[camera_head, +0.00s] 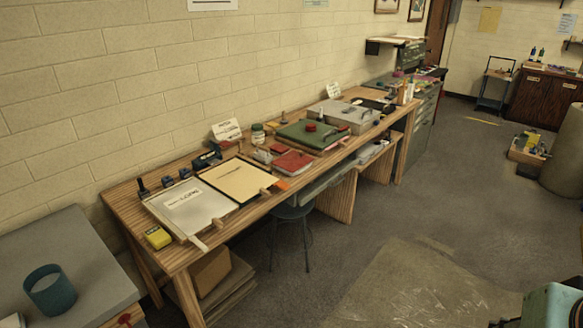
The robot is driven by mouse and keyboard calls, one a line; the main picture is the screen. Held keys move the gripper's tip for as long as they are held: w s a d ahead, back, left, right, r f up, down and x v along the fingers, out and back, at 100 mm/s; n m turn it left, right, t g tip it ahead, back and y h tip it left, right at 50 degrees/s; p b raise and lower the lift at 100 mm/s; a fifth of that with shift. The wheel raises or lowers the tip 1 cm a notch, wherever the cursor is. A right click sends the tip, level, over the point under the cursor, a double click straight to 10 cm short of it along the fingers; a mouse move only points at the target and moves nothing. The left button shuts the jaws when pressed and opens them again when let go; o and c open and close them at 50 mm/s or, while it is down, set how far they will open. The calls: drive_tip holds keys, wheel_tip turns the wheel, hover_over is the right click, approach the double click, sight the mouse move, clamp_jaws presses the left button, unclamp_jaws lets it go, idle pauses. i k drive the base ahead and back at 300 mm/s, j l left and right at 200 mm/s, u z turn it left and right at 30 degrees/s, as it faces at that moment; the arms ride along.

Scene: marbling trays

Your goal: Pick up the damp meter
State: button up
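A small yellow device with a dark face, which looks like the damp meter (157,237), lies at the near left corner of the long wooden bench (228,227). It sits just in front of a pale tray with a white sheet (188,211), close to the bench's front left edge. Its fine details are too small to read. My gripper is not in view, so its state does not show.
A yellowish sheet (238,179), a red book (293,162) and a green case (306,134) lie farther along the bench. A grey-topped table (88,257) with a teal cup (50,290) stands at left. A stool (290,213) stands before the bench.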

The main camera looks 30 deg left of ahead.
sight(158, 238)
drive_tip(key=u, duration=2.25)
